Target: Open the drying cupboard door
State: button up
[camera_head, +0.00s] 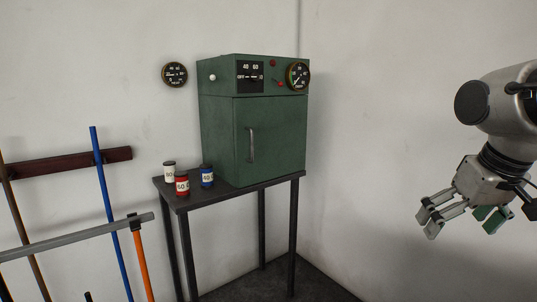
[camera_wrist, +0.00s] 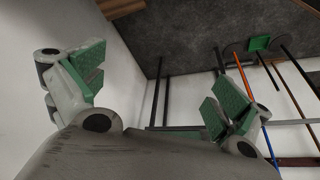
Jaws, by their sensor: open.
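The green drying cupboard (camera_head: 245,120) stands on a small dark table (camera_head: 185,200) in the corner of the room. Its door (camera_head: 275,142) is shut. A vertical metal handle (camera_head: 251,144) sits toward the left side of the door. A control panel with a dial, a red switch and a round gauge is above the door. My gripper (camera_head: 460,218) is at the right in the head view, well apart from the cupboard, open and empty. In the wrist view its two green-padded fingers (camera_wrist: 150,90) are spread wide; the cupboard cannot be made out there.
Three small labelled cans, white (camera_head: 169,173), red (camera_head: 182,185) and blue (camera_head: 207,176), stand on the table left of the cupboard. A wall gauge (camera_head: 174,75) hangs above. Long-handled tools lean on a dark rack (camera_head: 70,163) at left. The wall between cupboard and gripper is bare.

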aim_at(270, 133)
jog(key=i+j, duration=0.15)
jog(key=j, duration=0.15)
jog(key=i+j, duration=0.2)
jog(key=j, duration=0.15)
jog(key=i+j, duration=0.15)
jog(key=j, duration=0.15)
jog(key=i+j, duration=0.2)
jog(key=j, duration=0.15)
jog(key=z, duration=0.05)
